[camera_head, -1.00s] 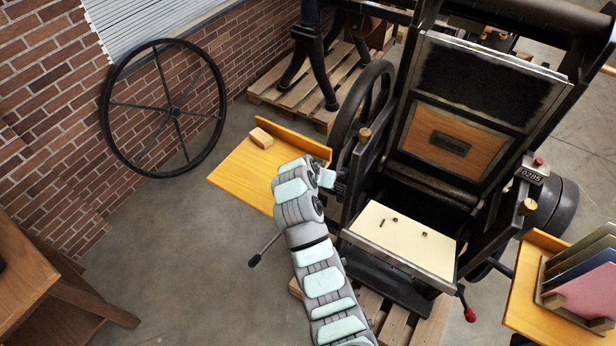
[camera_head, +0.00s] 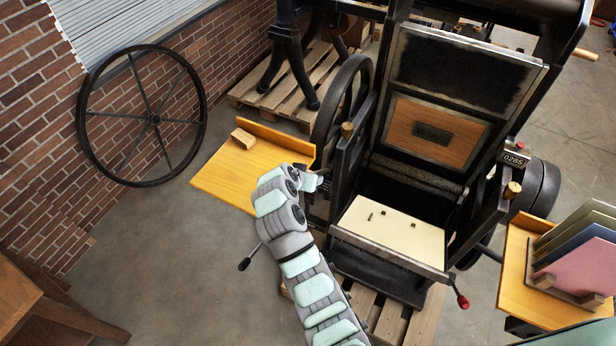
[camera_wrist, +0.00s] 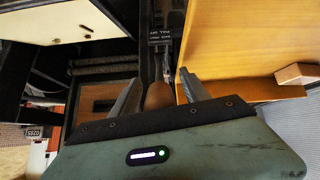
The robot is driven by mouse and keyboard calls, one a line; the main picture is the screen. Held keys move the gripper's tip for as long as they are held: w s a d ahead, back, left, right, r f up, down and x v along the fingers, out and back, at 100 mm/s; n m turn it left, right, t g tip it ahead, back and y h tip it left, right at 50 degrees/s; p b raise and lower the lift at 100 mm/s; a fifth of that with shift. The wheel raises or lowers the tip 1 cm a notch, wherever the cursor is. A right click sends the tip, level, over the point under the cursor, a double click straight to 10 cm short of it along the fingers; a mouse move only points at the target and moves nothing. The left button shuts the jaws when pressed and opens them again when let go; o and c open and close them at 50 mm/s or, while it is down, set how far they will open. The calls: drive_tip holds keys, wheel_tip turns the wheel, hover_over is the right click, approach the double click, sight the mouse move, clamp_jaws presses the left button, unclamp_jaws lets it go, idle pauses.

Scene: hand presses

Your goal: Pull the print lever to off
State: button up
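The print lever appears in the wrist view as a brown wooden handle (camera_wrist: 158,97) with a dark rod rising behind it. A small black label (camera_wrist: 160,37) with white text sits beyond it. My gripper (camera_wrist: 160,90) is open, with one grey finger on each side of the handle and visible gaps beside it. Contact cannot be made out. In the head view my gripper (camera_head: 322,181) is at the left side of the black press (camera_head: 362,165), beside the yellow side board. The lever is hidden or too small to tell there.
A black-knobbed lever (camera_head: 244,264) sticks out left of my arm, and a red-knobbed one (camera_head: 462,301) stands at the right.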

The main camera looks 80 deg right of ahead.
drive_tip(key=shift+r, duration=0.15)
drive_tip(key=b+v, duration=0.1)
drive_tip(key=v, duration=0.9)
drive_tip(key=shift+a+r, duration=0.15)
drive_tip(key=shift+a, duration=0.1)
drive_tip(key=shift+w, duration=0.1)
